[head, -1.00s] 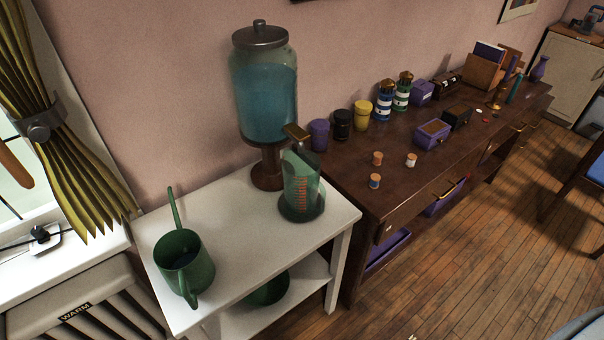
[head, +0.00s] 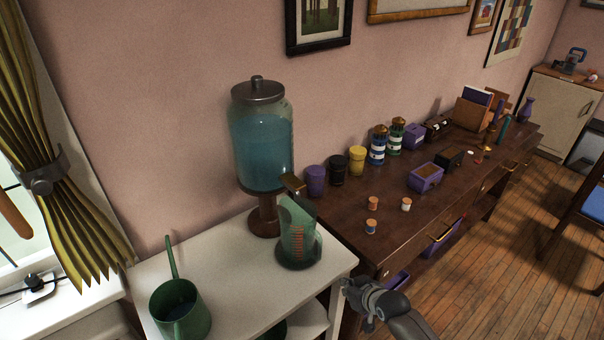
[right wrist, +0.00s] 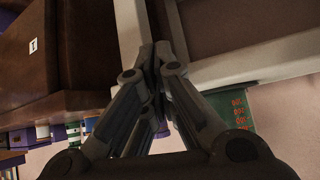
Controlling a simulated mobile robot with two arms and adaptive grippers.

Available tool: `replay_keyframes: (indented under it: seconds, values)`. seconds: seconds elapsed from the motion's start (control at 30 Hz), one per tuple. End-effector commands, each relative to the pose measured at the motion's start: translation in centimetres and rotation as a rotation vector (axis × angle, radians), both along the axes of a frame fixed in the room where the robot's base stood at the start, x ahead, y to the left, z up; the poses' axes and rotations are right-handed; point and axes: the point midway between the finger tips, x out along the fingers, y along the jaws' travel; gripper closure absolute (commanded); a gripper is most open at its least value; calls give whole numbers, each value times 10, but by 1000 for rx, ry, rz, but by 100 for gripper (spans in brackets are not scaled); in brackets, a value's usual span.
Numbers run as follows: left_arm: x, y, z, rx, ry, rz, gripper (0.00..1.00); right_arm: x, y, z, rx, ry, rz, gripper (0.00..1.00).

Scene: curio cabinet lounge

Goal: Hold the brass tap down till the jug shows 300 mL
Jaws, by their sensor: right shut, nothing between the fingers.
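The brass tap (head: 292,183) sticks out at the lower right of a glass dispenser (head: 258,150) of blue liquid on a dark wooden stand. The clear greenish jug (head: 297,232) with red markings stands upright on a dark round base below the tap. I cannot read its liquid level. Part of the jug, with red marks, also shows in the right wrist view (right wrist: 238,108). My right gripper (head: 349,284) is shut and empty, near the white table's front right corner, apart from jug and tap. Its closed fingers show in the right wrist view (right wrist: 155,52). My left gripper is not in view.
A green watering can (head: 180,312) stands on the white table (head: 230,270), left of the jug. The dark wooden desk (head: 400,225) on the right holds small spools, jars and boxes. Bare table top lies between can and jug.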

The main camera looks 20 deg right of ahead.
Motion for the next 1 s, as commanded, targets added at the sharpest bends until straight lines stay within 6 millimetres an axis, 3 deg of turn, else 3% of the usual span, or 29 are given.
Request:
replay_keyframes:
  seconds: [0.03,0.2,0.4,0.5,0.6,0.7,1.0]
  values:
    - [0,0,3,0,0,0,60,17,2,39,9,-54,14,100]
    - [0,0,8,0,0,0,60,52,14,152,41,-205,71,100]
    - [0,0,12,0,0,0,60,63,35,283,65,-383,167,100]
    - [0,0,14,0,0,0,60,60,45,330,69,-449,210,100]
    - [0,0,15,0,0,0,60,55,52,360,71,-490,242,100]
    - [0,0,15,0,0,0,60,52,56,374,72,-512,258,100]
    - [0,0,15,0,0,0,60,52,57,378,73,-517,262,100]
